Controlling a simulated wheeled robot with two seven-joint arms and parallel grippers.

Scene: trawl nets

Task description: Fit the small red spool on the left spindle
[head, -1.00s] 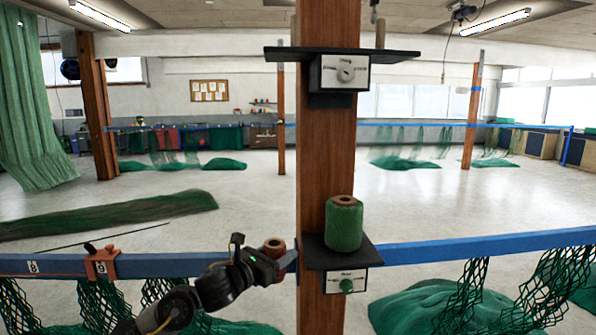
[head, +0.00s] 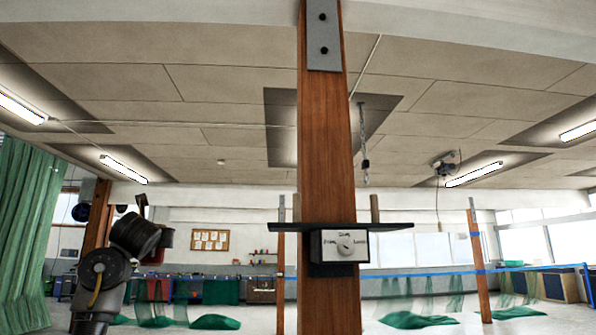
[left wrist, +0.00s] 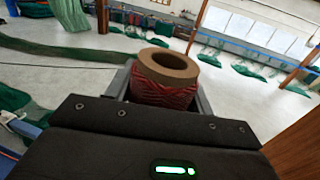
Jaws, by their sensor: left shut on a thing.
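My left gripper (left wrist: 163,98) is shut on the small red spool (left wrist: 165,94), which has red thread around a brown core with an open top hole. In the head view, my left gripper (head: 160,237) is raised at the left, and a bit of the red spool (head: 168,239) shows beside it, well apart from the shelf. The dark shelf (head: 390,227) on the wooden post carries upright wooden pegs. The left spindle (head: 295,208) shows partly at the post's left edge; the right spindle (head: 375,208) stands bare. My right gripper is not in view.
The wooden post (head: 326,150) stands between the two spindles. A white dial box (head: 345,245) hangs under the shelf. A green net curtain (head: 25,220) hangs far left. The air between my left gripper and the shelf looks clear.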

